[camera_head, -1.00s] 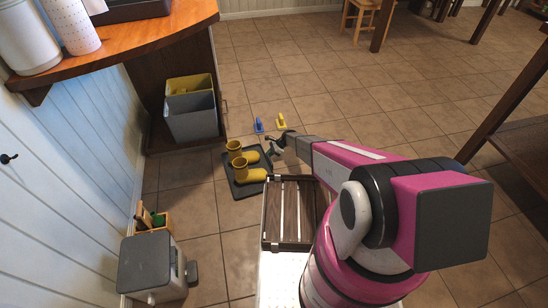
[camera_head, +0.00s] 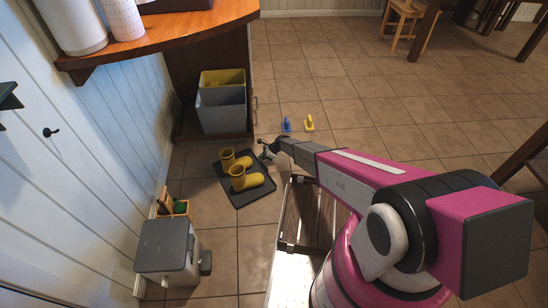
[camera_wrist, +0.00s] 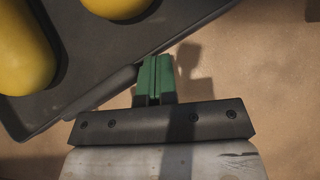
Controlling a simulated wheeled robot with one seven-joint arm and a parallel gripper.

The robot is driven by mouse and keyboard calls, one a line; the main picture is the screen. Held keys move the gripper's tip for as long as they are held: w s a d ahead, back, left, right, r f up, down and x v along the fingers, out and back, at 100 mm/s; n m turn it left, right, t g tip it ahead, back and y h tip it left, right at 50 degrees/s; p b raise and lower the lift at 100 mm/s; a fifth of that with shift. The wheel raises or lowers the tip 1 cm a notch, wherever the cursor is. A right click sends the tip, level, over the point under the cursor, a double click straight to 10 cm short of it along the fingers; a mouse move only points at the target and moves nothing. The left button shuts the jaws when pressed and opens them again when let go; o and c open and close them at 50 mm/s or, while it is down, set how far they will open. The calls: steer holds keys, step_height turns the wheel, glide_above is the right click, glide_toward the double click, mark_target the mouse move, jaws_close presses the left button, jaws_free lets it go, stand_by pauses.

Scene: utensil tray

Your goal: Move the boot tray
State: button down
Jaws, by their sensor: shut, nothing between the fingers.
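The boot tray (camera_head: 264,191) is a dark, shallow tray lying flat on the tiled floor, with a pair of yellow boots (camera_head: 254,181) standing on it. My gripper (camera_head: 265,149) is just off the tray's upper right side in the head view. In the wrist view the tray's rim (camera_wrist: 103,95) runs diagonally up to the green fingertips (camera_wrist: 155,80), which are closed together with nothing between them. The fingertips are right at the outer edge of the rim; I cannot tell whether they touch it. The boots show only in part at the upper left there.
A grey bin (camera_head: 221,110) and a yellow bin (camera_head: 222,77) stand under the wooden counter. A blue item (camera_head: 286,125) and a yellow item (camera_head: 309,123) lie on the floor beyond my gripper. A grey-lidded bin (camera_head: 165,246) stands by the wall. Open floor lies further back.

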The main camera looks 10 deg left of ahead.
mark_target(256, 161)
steer(key=a, duration=0.2)
steer(key=s+a, duration=0.1)
steer(key=a, duration=0.1)
steer(key=shift+s, duration=0.1)
steer(key=shift+d, duration=0.2)
stand_by(0.8)
steer(key=d, duration=0.2)
steer(key=w+d, duration=0.1)
steer(key=d, duration=0.1)
steer(key=shift+w+d+r, duration=0.1)
steer(key=shift+w+d, duration=0.05)
steer(key=shift+w, duration=0.05)
steer(key=v, duration=0.9)
steer(key=shift+r, duration=0.2)
steer(key=shift+w, duration=0.15)
